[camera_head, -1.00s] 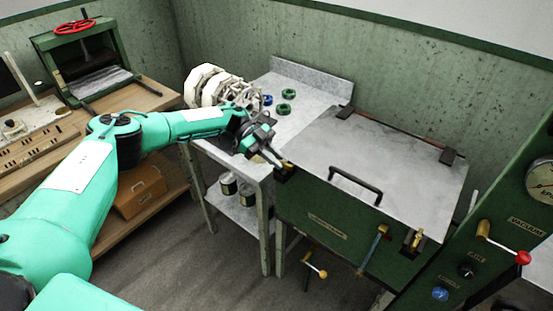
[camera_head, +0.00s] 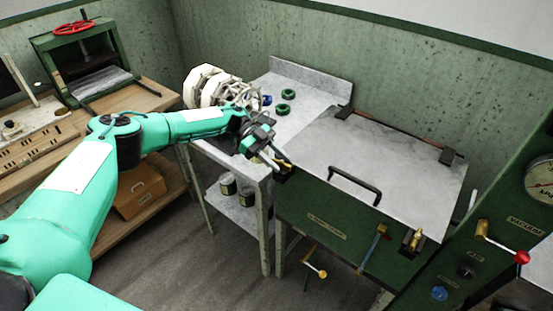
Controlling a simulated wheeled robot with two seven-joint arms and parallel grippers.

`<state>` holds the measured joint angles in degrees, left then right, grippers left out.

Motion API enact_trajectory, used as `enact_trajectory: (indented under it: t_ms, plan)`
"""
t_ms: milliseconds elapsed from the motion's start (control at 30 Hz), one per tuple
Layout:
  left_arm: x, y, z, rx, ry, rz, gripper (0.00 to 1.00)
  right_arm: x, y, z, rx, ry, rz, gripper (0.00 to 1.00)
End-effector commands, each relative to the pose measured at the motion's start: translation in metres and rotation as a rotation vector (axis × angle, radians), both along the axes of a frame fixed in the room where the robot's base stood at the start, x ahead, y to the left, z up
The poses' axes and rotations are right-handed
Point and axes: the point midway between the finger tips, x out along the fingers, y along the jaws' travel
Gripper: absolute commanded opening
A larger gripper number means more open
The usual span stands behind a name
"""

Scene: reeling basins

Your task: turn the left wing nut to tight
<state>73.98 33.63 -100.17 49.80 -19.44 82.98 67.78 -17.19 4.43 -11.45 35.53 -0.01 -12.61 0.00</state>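The left wing nut (camera_head: 286,166) is a small brass piece at the front left corner of the lidded green basin (camera_head: 325,212). My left gripper (camera_head: 278,165) is right at it, with its fingers reaching down to the nut from the left. The fingers partly hide the nut, and I cannot tell whether they are closed on it. A second brass wing nut (camera_head: 416,238) stands upright in a black bracket at the front right of the basin. The grey lid (camera_head: 385,160) lies flat and shut. My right gripper is not in view.
A black handle (camera_head: 355,185) rises from the lid's front. A grey side table (camera_head: 310,105) holds green rings (camera_head: 283,109) and a white reel (camera_head: 205,85). A panel with a red-knobbed lever (camera_head: 521,257) stands at the right. A press (camera_head: 85,60) stands on the wooden bench.

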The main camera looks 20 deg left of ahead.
Motion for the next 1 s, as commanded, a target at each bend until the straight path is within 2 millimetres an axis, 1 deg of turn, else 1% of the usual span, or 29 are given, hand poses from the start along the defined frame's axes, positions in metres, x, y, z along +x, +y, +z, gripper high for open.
enact_trajectory:
  t_ms: [167,267,367,467,633,667,700,767,800,1000]
  plan:
    - [0.000,0.002,0.000,0.002,0.000,0.001,0.38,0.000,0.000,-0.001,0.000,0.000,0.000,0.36]
    - [0.002,0.007,0.001,0.002,0.000,0.002,0.38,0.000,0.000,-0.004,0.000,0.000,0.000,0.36]
    - [0.007,0.019,0.005,0.001,-0.002,0.005,0.38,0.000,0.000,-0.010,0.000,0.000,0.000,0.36]
    - [0.014,0.037,0.011,0.002,-0.002,0.006,0.38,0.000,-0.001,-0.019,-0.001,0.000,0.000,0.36]
    - [0.026,0.074,0.027,0.001,-0.004,0.005,0.38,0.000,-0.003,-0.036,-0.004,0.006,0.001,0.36]
    - [0.028,0.079,0.030,0.001,-0.003,0.004,0.38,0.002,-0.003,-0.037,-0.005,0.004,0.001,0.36]
    - [0.031,0.086,0.033,0.002,-0.004,0.004,0.38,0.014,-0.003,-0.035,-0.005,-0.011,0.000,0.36]
    - [0.034,0.096,0.038,0.002,-0.002,0.004,0.38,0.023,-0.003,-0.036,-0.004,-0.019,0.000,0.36]
    - [0.035,0.100,0.041,0.001,-0.002,0.004,0.38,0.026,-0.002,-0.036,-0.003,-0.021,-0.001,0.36]
    - [0.040,0.115,0.049,0.002,-0.001,0.001,0.38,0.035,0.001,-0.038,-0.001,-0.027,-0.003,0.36]
